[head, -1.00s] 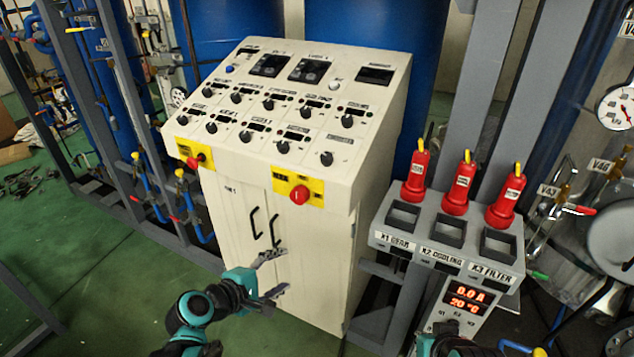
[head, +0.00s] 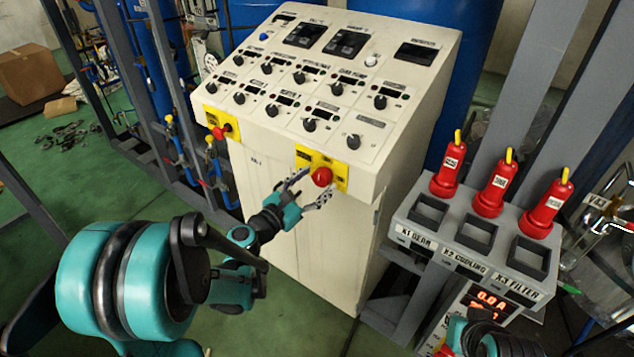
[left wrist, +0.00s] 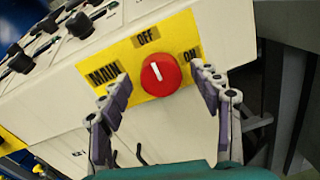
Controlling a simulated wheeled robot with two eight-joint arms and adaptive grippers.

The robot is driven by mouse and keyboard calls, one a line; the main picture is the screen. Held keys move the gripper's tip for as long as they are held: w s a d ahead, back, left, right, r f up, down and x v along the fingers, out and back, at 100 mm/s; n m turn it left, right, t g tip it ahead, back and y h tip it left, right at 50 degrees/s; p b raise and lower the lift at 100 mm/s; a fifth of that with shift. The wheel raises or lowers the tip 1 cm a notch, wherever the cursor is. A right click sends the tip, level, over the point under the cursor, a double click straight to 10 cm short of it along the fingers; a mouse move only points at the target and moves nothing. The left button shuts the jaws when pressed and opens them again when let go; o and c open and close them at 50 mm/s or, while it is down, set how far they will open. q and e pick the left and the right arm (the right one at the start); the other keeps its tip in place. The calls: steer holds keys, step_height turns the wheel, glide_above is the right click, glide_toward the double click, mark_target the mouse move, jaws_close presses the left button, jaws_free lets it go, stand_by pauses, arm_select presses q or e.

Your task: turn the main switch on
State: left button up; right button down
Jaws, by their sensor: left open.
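The main switch is a red round knob (head: 322,176) on a yellow plate (head: 341,184) at the lower front right of the cream control cabinet. In the left wrist view the red knob (left wrist: 161,75) has a white mark pointing up, near the OFF label (left wrist: 146,37). The ON label (left wrist: 191,55) is to its right and the MAIN label (left wrist: 104,75) to its left. My left gripper (head: 306,190) is open just in front of the knob. In the left wrist view its fingers (left wrist: 163,90) stand either side of the knob, apart from it. My right gripper's fingers are not visible.
A second red knob (head: 222,131) on a yellow plate is at the cabinet's left. Several black knobs (head: 310,125) cover the sloped panel above. Red plugs (head: 489,183) stand behind sockets on a grey box (head: 455,248) at the right.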

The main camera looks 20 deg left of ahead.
arm_select(q)
steer(key=shift+w+d, duration=0.15)
steer(key=shift+w, duration=0.15)
steer(key=c, duration=1.2)
steer(key=shift+o, duration=0.2)
